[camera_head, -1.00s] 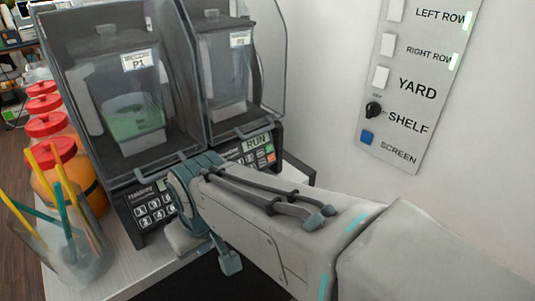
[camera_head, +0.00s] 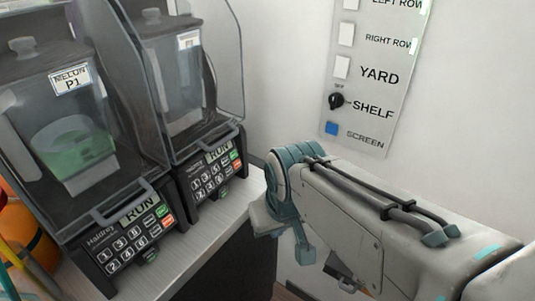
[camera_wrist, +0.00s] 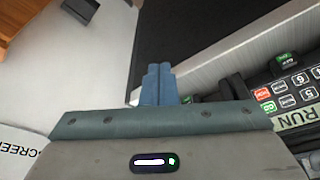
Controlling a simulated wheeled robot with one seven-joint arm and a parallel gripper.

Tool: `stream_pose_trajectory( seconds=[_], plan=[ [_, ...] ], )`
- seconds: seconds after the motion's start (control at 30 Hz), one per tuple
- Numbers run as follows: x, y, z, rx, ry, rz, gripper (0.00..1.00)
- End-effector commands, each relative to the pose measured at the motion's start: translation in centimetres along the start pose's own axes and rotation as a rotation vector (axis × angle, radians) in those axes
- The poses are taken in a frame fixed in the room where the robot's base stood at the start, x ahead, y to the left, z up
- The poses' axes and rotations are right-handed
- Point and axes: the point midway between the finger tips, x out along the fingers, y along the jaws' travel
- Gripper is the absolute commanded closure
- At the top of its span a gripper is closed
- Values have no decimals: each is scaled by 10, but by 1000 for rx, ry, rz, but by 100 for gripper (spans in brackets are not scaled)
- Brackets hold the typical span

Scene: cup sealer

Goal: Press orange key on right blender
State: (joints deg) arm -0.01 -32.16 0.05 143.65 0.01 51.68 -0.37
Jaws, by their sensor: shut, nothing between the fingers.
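The right blender (camera_head: 180,92) stands inside a clear hood at the counter's back. Its dark key panel (camera_head: 206,186) has a RUN display, number keys, a green key and an orange-red key (camera_head: 237,164). In the wrist view, an upside-down panel with a RUN display (camera_wrist: 294,120) is at the right, with its orange-red key (camera_wrist: 263,92) beside a green key (camera_wrist: 268,107). My gripper (camera_wrist: 159,72) is shut and empty, left of that panel and apart from it. In the head view my wrist is right of the right blender; the fingertips are not clearly visible.
The left blender (camera_head: 60,120), labelled MELON P1, has a similar panel (camera_head: 128,238) and stands nearer. A wall switch plate (camera_head: 372,90) is at the upper right. The counter edge (camera_head: 205,248) runs in front of the panels. Straws and an orange jar are at the far left.

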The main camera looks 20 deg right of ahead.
Motion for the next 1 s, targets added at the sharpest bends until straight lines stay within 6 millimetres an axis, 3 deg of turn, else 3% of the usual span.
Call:
stream_pose_trajectory(
  seconds=[0.43,0.57,0.77,1.0],
  plan=[
    [1,0,0,7,-3,-4,100],
    [8,-4,2,112,-43,-59,100],
    [31,-22,-5,587,-207,-290,100],
    [50,-26,-54,1327,-430,-628,100]
  ],
)
